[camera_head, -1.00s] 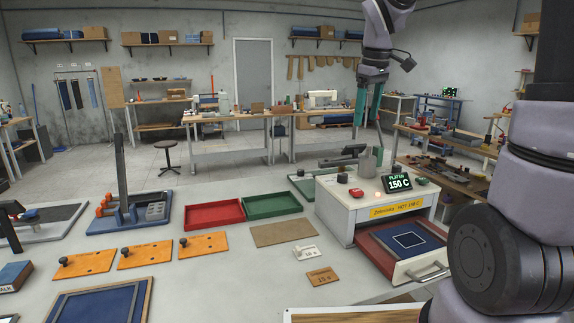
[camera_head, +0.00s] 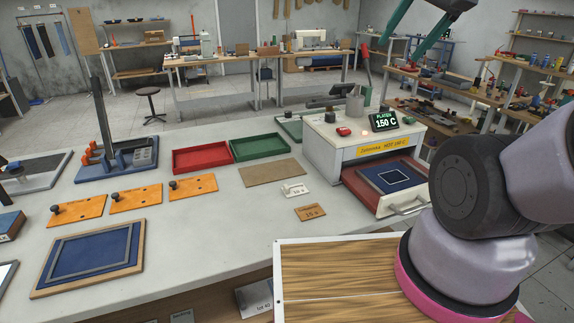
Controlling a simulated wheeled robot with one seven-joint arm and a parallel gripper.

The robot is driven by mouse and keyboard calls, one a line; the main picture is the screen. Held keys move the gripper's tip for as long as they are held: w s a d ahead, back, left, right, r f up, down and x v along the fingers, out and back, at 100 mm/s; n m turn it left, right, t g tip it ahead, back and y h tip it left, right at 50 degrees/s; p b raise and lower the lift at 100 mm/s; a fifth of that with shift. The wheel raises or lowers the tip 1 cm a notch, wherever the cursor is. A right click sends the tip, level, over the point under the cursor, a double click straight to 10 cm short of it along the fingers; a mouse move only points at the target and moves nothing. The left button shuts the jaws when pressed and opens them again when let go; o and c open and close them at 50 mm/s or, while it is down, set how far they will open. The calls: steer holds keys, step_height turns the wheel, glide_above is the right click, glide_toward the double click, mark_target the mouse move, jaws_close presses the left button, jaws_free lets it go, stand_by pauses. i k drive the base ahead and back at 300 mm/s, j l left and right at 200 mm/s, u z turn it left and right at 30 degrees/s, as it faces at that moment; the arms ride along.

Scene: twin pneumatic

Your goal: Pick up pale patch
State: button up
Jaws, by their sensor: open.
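No loose pale patch can be made out clearly. A thin white square outline (camera_head: 393,176) shows on the dark blue panel (camera_head: 371,179) in the pulled-out drawer of the heat press (camera_head: 350,146); I cannot tell whether it is a patch or a marking. A flat tan sheet (camera_head: 271,173) lies on the bench left of the press. My gripper (camera_head: 401,49) is at the top right, its teal fingers apart with nothing seen between them. It is high in the picture, above and behind the press, away from the drawer.
The press display (camera_head: 383,121) reads 150 C. A red tray (camera_head: 201,159) and a green tray (camera_head: 259,146) stand empty. Orange plates (camera_head: 136,199) with knobs and a framed blue board (camera_head: 91,258) lie at left. A drawer handle (camera_head: 405,206) juts out. The bench middle is mostly clear.

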mark_target(297, 189)
steer(key=k+j+z, duration=0.15)
steer(key=j, duration=0.35)
steer(key=k+j+z, duration=0.15)
steer(key=k+j, duration=0.15)
steer(key=j, duration=0.15)
steer(key=k+j+z, duration=0.15)
steer(key=j, duration=0.3)
steer(key=k+j+z, duration=0.15)
steer(key=k+j, duration=0.25)
